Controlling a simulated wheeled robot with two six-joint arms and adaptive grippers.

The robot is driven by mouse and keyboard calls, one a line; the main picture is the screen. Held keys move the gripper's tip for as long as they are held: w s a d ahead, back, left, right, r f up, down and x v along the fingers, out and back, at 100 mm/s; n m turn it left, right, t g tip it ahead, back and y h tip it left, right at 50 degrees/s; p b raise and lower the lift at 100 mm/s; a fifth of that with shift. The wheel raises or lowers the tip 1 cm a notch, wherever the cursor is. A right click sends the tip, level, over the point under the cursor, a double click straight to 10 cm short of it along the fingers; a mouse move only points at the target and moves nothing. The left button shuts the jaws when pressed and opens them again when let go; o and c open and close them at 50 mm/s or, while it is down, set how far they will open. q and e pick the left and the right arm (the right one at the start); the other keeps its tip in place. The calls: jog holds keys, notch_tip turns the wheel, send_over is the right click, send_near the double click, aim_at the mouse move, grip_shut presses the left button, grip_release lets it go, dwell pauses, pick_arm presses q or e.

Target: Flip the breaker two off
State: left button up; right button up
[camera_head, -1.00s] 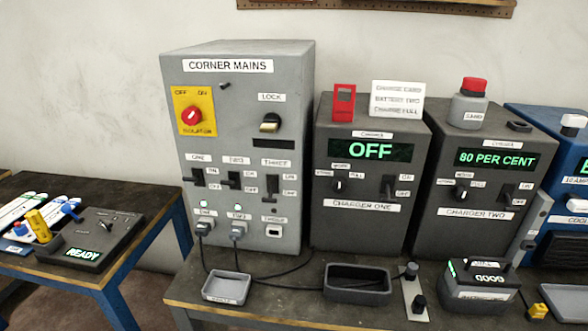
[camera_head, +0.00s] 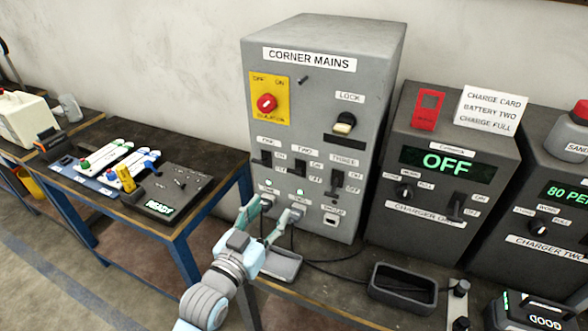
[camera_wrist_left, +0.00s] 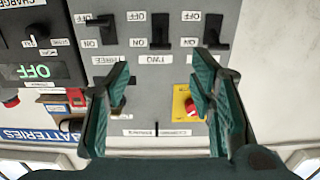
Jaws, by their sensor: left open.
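The grey CORNER MAINS cabinet (camera_head: 318,100) carries breakers one, two and three in a row. Breaker two (camera_head: 300,166) is a dark lever switch, between breaker one (camera_head: 266,158) and breaker three (camera_head: 337,182). Its lever appears at the ON end; a green lamp (camera_head: 300,191) below it is lit. In the upside-down left wrist view, breaker two (camera_wrist_left: 160,32) shows between the finger lines, beyond the tips. My left gripper (camera_head: 269,216) is open and empty, below the breakers near the cabinet's lower front. My right gripper is out of view.
Plugs and cables hang at the cabinet's bottom, by a small tray (camera_head: 282,265) and a dark bin (camera_head: 402,288). The red isolator knob (camera_head: 266,103) and lock (camera_head: 344,123) sit higher. Charger one (camera_head: 445,170) stands close on the right.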

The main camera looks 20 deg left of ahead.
aim_at(294, 173)
pick_arm(q)
jog(key=w, duration=0.9)
jog(key=w+b, duration=0.1)
jog(key=w, duration=0.4)
jog(key=shift+w+d+r, duration=0.1)
jog(key=shift+d+r, duration=0.15)
jog(key=shift+d, duration=0.15)
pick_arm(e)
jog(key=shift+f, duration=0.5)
pick_arm(q)
jog(key=shift+c, duration=0.6)
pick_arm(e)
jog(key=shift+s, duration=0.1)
pick_arm(q)
jog(key=c, duration=1.1)
jog(key=shift+o, duration=0.2)
notch_tip(294, 173, down, 3)
jog(key=t+b, duration=0.7)
jog(key=b, duration=2.1)
jog(key=shift+h, duration=0.3)
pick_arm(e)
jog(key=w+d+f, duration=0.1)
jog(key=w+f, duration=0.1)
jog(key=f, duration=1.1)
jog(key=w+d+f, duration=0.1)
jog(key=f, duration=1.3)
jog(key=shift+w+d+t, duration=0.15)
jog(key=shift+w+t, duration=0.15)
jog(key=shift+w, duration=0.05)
